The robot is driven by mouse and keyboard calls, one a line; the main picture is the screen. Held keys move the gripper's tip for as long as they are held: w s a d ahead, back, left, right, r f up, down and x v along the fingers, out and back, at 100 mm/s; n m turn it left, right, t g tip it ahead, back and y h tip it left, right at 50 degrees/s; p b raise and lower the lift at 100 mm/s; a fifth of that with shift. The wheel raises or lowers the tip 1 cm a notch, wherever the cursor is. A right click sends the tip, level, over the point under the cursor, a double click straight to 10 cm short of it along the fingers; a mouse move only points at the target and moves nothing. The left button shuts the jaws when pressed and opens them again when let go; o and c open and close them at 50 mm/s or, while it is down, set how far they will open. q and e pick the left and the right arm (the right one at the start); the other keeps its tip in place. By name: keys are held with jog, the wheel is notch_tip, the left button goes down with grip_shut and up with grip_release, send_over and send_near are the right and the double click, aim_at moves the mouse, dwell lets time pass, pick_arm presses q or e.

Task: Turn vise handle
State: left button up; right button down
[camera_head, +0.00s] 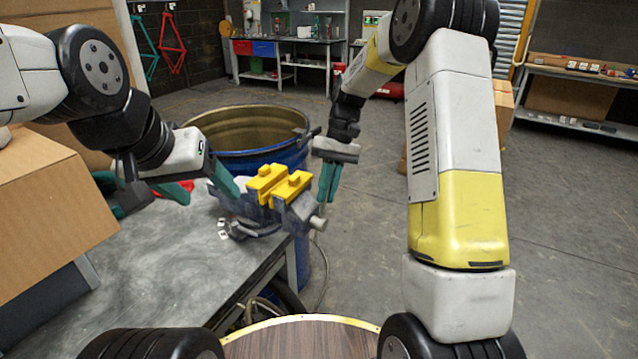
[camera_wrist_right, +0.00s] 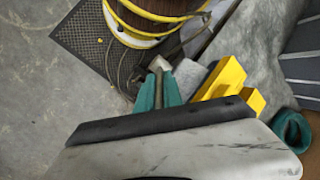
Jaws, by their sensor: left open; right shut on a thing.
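The grey vise with yellow jaw pads (camera_head: 280,187) is on the corner of the metal workbench (camera_head: 165,285). Its spindle end (camera_head: 318,223) sticks out to the right. My right gripper (camera_head: 328,184) is at the vise's right end, fingers pointing down, just above that end. In the right wrist view, its teal fingers (camera_wrist_right: 158,92) are shut on the grey vise handle (camera_wrist_right: 158,66), which is mostly hidden between them. The yellow pads (camera_wrist_right: 225,80) are beside the fingers. My left gripper (camera_head: 200,186) is open and empty, left of the vise over the bench.
A blue drum (camera_head: 245,135) stands behind the vise. A cardboard box (camera_head: 50,205) takes up the bench's left side. A cable (camera_head: 322,265) hangs near the bench corner. Small light pieces (camera_head: 222,229) lie by the vise. The floor to the right is open.

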jog(key=shift+w+d+f+g+y, duration=0.3)
jog(key=shift+w+g+y, duration=0.25)
jog(key=shift+g, duration=0.15)
jog(key=c, duration=1.5)
grip_release()
jog(key=v, duration=0.7)
jog(key=shift+w+d+r, duration=0.1)
jog(key=shift+w+r, duration=0.1)
jog(key=shift+r, duration=0.1)
jog(key=shift+c, duration=0.3)
